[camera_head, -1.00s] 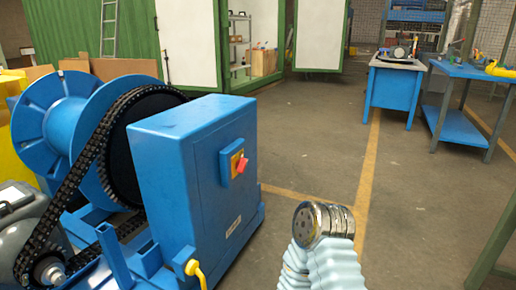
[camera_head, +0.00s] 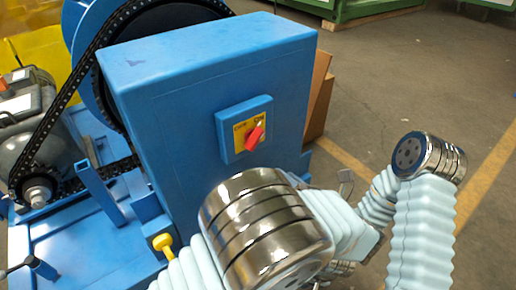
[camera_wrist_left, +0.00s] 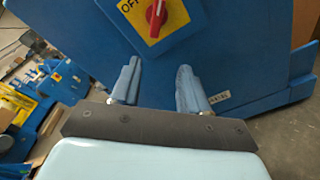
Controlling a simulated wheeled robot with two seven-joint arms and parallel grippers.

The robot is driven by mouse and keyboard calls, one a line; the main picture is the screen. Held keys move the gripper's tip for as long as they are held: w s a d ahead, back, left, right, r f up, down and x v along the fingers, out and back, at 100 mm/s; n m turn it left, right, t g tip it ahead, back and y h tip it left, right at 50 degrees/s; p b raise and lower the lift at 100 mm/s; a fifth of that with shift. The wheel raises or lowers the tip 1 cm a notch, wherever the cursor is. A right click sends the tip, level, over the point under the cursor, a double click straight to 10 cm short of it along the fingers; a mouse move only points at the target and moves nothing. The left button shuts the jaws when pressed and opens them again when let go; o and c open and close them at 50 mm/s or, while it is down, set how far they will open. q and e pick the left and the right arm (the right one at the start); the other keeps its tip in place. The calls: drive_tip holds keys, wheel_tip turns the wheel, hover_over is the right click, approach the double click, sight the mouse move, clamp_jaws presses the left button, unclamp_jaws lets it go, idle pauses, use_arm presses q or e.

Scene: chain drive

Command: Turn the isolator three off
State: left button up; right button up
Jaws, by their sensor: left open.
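The isolator (camera_head: 253,134) is a red knob on a yellow plate in a blue housing, on the front of the blue cabinet. In the left wrist view its red knob (camera_wrist_left: 156,16) stands about upright at the top edge, partly cut off, with "OFF" on the plate to its left. My left gripper (camera_wrist_left: 158,72) is open and empty, with its two fingers apart, below the knob in that view and not touching it. In the head view my left arm hides most of the hand. My right arm is at the right; I cannot make out its gripper.
The blue cabinet (camera_head: 190,90) stands beside a chain (camera_head: 75,95) running around a large wheel. A grey motor (camera_head: 30,120) is at the left. A yellow handle (camera_head: 163,243) sticks up low at the cabinet's front. Open floor (camera_head: 400,75) lies to the right.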

sight(259, 140)
use_arm(q)
drive_tip(key=shift+t, duration=0.6)
drive_tip(key=b+x, duration=0.1)
drive_tip(key=x, duration=0.2)
drive_tip(key=r+b+x, duration=0.1)
drive_tip(key=b+x, duration=0.1)
drive_tip(key=x, duration=0.2)
drive_tip(key=d+r+b+x, duration=0.1)
drive_tip(key=b+x, duration=0.1)
drive_tip(key=x, duration=0.2)
drive_tip(key=shift+w, duration=0.45)
drive_tip(key=shift+w+a+r+b, duration=0.15)
drive_tip(key=shift+w+a+b, duration=0.25)
drive_tip(key=shift+w+a, duration=0.1)
use_arm(e)
drive_tip(key=f, duration=0.5)
drive_tip(key=shift+w+d+f, duration=0.25)
drive_tip(key=shift+d+f, duration=0.1)
drive_tip(key=shift+d, duration=0.05)
use_arm(q)
clamp_jaws()
